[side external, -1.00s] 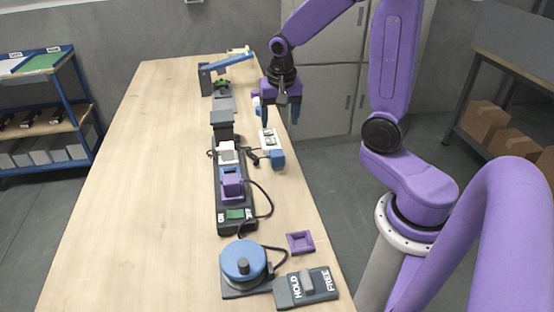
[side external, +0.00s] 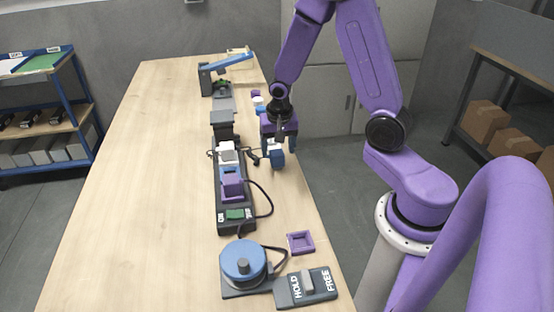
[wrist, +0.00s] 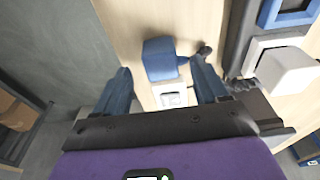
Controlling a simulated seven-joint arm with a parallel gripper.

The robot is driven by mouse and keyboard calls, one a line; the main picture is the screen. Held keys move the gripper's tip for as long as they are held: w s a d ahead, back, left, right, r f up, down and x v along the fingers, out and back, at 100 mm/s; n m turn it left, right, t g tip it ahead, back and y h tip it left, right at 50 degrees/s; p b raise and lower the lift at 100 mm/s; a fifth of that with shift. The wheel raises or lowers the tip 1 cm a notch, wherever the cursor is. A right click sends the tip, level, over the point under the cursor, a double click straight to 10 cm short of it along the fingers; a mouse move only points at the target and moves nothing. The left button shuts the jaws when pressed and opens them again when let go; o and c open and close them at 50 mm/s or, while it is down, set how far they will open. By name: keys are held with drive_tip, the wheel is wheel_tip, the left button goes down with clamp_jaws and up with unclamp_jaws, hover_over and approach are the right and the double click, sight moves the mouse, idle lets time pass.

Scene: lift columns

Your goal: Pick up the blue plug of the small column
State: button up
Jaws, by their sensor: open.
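The blue plug (side external: 277,160) is a blue block near the table's right edge. In the wrist view the blue plug (wrist: 160,58) lies just beyond a white socket piece (wrist: 173,97), with a dark cord end at its right. My gripper (side external: 279,149) is over the socket piece and plug, pointing down, and hides most of the socket piece. In the wrist view my gripper (wrist: 162,78) is open, with one blue finger on each side of the white piece and nothing held. The plug sits slightly ahead of the fingertips. Which part is the small column I cannot tell.
A dark base (side external: 222,205) with a white block (side external: 227,152) and a purple block (side external: 232,186) stands left of my gripper. A blue round knob (side external: 243,262), a HOLD/FREE switch (side external: 307,287) and a purple frame (side external: 300,243) are nearer. The table's left side is clear.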

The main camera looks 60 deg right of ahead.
sight(277, 153)
drive_tip(key=shift+w+d+f, duration=0.1)
drive_tip(key=shift+f, duration=0.95)
drive_tip(key=shift+w+d+f, duration=0.1)
drive_tip(key=shift+f, duration=0.9)
drive_tip(key=c, duration=1)
